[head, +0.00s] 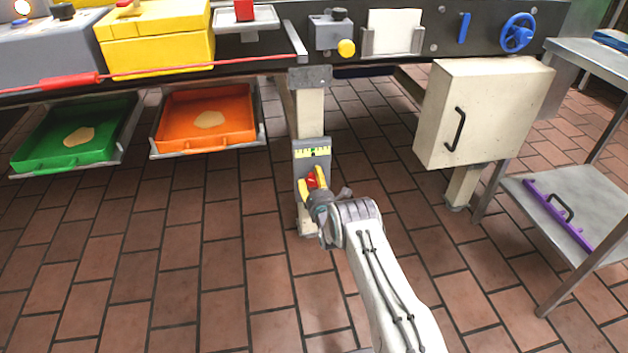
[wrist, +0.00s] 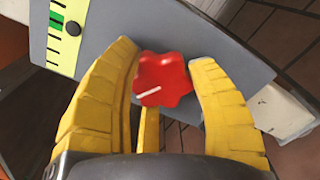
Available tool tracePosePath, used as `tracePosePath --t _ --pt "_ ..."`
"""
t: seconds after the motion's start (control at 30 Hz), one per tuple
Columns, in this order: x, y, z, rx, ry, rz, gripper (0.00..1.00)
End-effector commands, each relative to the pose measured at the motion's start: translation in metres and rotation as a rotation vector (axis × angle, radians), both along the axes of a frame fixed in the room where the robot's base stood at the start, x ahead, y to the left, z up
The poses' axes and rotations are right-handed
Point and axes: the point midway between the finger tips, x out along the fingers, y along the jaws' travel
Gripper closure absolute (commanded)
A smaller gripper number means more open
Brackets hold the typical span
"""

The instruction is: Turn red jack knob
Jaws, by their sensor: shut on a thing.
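The red jack knob (wrist: 163,78) is a lobed knob with a white line on its face. It sits on a grey panel (wrist: 213,45) with a yellow-green scale strip (wrist: 62,38). In the head view the red knob (head: 312,180) shows low on the table's leg, below the scale. My gripper (wrist: 165,75) has its yellow fingers on either side of the knob and is shut on it. My gripper (head: 314,182) partly covers the knob in the head view. The finger contact is partly hidden.
A green tray (head: 42,165) and an orange tray (head: 178,143) hang under the table at left. A cream cabinet (head: 485,110) with a black handle is at right. A steel shelf (head: 540,185) holds a purple bar (head: 560,218). The tiled floor around my arm is clear.

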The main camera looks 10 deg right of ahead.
Motion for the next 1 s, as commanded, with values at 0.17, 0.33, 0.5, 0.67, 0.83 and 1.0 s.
tracePosePath --t 0.17,0.33,0.5,0.67,0.83,1.0 --pt "-0.0006 0.0061 -0.0036 -0.016 0.008 0.009 0.78" --pt "-0.001 0.0062 -0.0047 -0.018 0.011 0.009 0.78" --pt "-0.0014 0.0062 -0.0058 -0.017 0.014 0.009 0.78" --pt "-0.0016 0.0055 -0.0059 -0.016 0.013 0.008 0.32" --pt "-0.0012 0.0037 -0.0045 -0.016 0.01 0.006 0.2" --pt "-0.001 0.0027 -0.0034 -0.016 0.008 0.004 0.2"
